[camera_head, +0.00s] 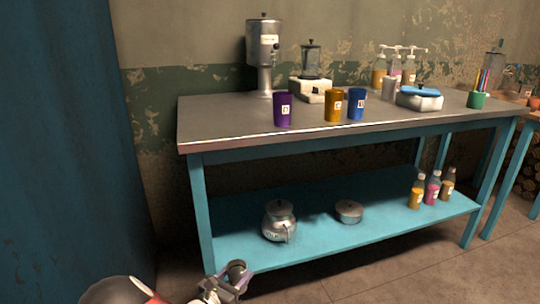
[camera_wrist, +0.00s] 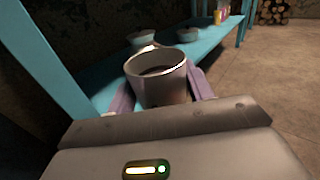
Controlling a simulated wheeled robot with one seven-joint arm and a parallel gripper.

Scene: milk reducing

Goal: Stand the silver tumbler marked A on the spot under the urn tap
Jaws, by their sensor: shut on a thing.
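A silver tumbler (camera_wrist: 163,92) is held upright or slightly tilted between the two jaws of my gripper (camera_wrist: 160,100) in the wrist view. No letter shows on its visible side. In the head view the tumbler (camera_head: 237,267) and my gripper (camera_head: 232,281) are low at the bottom, in front of the table's lower shelf and well below the top. The silver urn (camera_head: 263,45) stands on a column at the back left of the tabletop. Its tap and the spot under it are too small to make out clearly.
On the table (camera_head: 225,112) stand purple (camera_head: 283,110), orange (camera_head: 333,106) and blue (camera_head: 357,104) tumblers, a blender (camera_head: 311,75) and a blue-lidded box (camera_head: 420,98). The lower shelf (camera_head: 330,236) holds a kettle (camera_head: 279,222), a pot (camera_head: 349,212) and bottles. The tabletop's left end is clear.

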